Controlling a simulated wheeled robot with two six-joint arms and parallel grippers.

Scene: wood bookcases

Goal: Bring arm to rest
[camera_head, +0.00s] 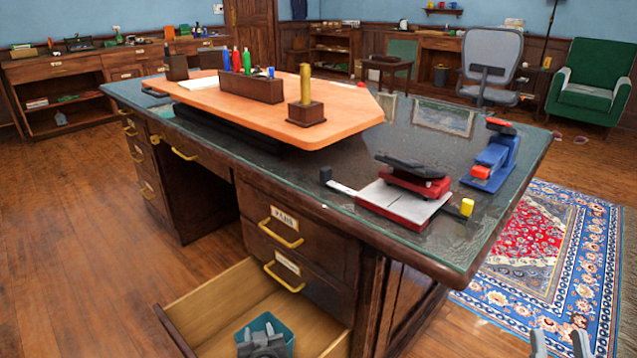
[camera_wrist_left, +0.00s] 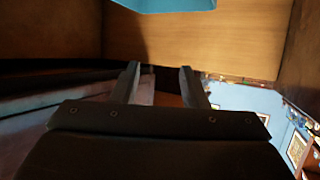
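My left gripper (camera_head: 262,340) is low at the bottom of the head view, over the open drawer and in front of the teal container (camera_head: 266,328). In the left wrist view its two fingers (camera_wrist_left: 160,82) are apart with nothing held between them. The teal container also shows at the top edge of that view (camera_wrist_left: 165,5), beyond the fingertips. My right gripper (camera_head: 560,345) is at the bottom right edge of the head view, in front of the rug. Its two fingertips are apart and nothing shows between them. Most of both arms is out of view.
The open drawer (camera_head: 215,300) juts out from the desk (camera_head: 300,225). A patterned rug (camera_head: 545,260) lies right of the desk. Wooden floor (camera_head: 80,230) is clear at left.

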